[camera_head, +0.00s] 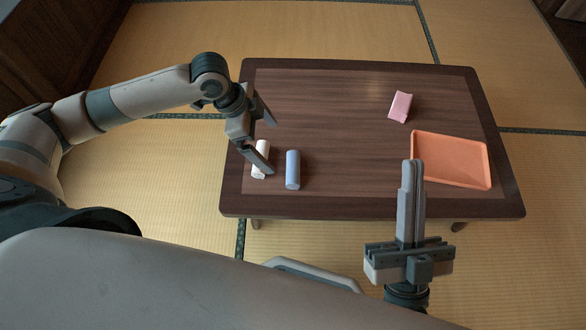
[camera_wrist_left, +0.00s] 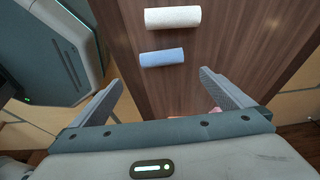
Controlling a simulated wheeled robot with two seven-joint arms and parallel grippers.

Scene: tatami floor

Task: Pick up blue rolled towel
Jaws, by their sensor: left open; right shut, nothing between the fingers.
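The blue rolled towel (camera_head: 293,170) lies on the front left part of the dark wooden table, its long side running front to back. In the left wrist view the blue rolled towel (camera_wrist_left: 162,57) lies ahead of the fingers, apart from them. A white rolled towel (camera_head: 261,160) lies just left of it, partly hidden by a finger; it also shows in the left wrist view (camera_wrist_left: 173,17). My left gripper (camera_head: 271,146) is open and empty above the table near both towels; its fingers also show in the left wrist view (camera_wrist_left: 163,90). My right gripper (camera_head: 412,164) is shut and empty at the table's front edge.
An orange tray (camera_head: 450,181) lies on the right of the table (camera_head: 340,95). A pink folded cloth (camera_head: 400,106) lies behind the tray, to its left. The middle of the table is clear. Tatami floor (camera_head: 290,30) surrounds the table.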

